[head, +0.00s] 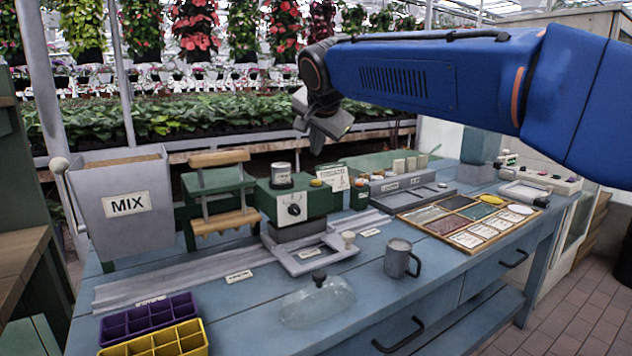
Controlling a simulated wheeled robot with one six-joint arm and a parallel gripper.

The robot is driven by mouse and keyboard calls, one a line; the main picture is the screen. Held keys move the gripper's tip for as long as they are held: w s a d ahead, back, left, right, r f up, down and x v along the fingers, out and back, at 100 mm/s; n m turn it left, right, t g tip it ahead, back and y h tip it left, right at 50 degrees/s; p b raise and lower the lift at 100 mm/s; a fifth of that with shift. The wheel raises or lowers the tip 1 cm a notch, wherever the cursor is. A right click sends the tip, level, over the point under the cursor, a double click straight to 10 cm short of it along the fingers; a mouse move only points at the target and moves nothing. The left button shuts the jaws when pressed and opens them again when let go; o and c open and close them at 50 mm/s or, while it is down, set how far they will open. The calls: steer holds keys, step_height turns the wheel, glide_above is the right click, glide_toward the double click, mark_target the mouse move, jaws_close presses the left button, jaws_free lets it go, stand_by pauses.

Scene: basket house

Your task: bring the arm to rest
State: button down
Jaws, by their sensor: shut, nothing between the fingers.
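My blue arm reaches in from the upper right of the head view, stretched out level above the bench. My gripper (318,142) hangs at its left end, above the back of the blue bench (250,310). The gripper is small and dark in this view, and its fingers are hard to make out. It is shut and holds nothing. It is apart from the things on the bench, in front of the rows of plants.
Below stand a green machine with a dial (292,209), a grey MIX hopper (125,205), a grey mug (401,258), a glass dome (317,302) and a sectioned tray (470,246). Purple (150,318) and yellow cell trays (155,349) sit at the front left. A tiled floor lies right.

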steer(key=s+d+f+n+g, duration=0.1)
steer(key=s+d+f, duration=0.35)
steer(key=d, duration=0.35)
steer(key=s+d+f+n+h, duration=0.1)
steer(key=s+d+f, duration=0.3)
steer(key=s+d, duration=0.25)
steer(key=s+d+f+n+g, duration=0.1)
steer(key=s+d+f, duration=0.35)
steer(key=d, duration=0.35)
steer(key=s+d+f+n+g, duration=0.1)
steer(key=s+d+f+n, duration=0.1)
steer(key=s+d+f, duration=0.3)
steer(key=s+d+f+n+g, duration=0.1)
steer(key=s+d+f, duration=0.3)
steer(key=s+f, duration=1)
steer(key=s+n, duration=0.1)
steer(key=s, duration=0.3)
steer(key=shift+d+h, duration=0.3)
steer(key=shift+d, duration=0.1)
